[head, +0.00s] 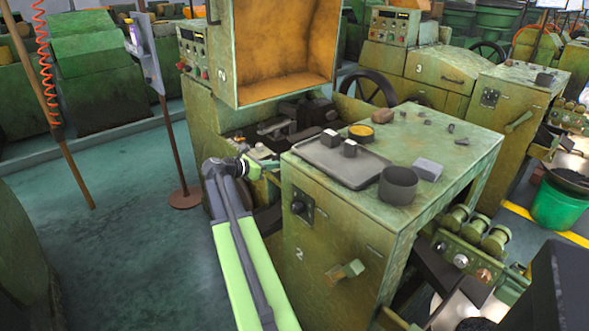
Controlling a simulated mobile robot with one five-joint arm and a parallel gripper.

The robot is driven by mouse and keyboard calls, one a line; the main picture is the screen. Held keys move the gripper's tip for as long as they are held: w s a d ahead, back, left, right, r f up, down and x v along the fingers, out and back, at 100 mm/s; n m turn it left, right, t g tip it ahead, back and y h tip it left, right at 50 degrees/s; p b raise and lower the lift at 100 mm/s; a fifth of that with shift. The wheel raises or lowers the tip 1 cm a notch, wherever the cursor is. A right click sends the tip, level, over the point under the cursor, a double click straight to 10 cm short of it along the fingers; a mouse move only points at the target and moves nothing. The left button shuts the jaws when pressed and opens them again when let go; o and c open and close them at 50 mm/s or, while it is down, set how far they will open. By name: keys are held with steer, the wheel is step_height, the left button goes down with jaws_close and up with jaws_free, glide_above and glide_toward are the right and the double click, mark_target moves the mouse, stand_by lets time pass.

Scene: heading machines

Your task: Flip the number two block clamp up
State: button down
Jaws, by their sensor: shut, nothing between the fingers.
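The machine marked 2 has its orange-lined hood (287,45) raised. Below the hood is an opening with dark metal die parts (290,122), where a block clamp would be among small parts. I cannot clearly tell the clamp or its position apart there. My gripper (268,167) is at the near left edge of this opening, just left of the cabinet. Its fingers are small in the picture and look closed and empty. I cannot tell whether they touch anything.
The green cabinet (330,235), also marked 2, stands right beside my arm. On its top are a tray (318,158), a dark cup (398,186) and small parts. A post on a round base (186,198) stands to the left. The floor (110,240) at the left is open.

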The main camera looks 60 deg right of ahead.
steer(key=shift+d, duration=0.1)
steer(key=b+x, duration=0.3)
steer(key=x, duration=0.6)
steer(key=shift+f, duration=0.2)
steer(key=shift+s+d, duration=0.2)
steer(key=shift+d, duration=0.15)
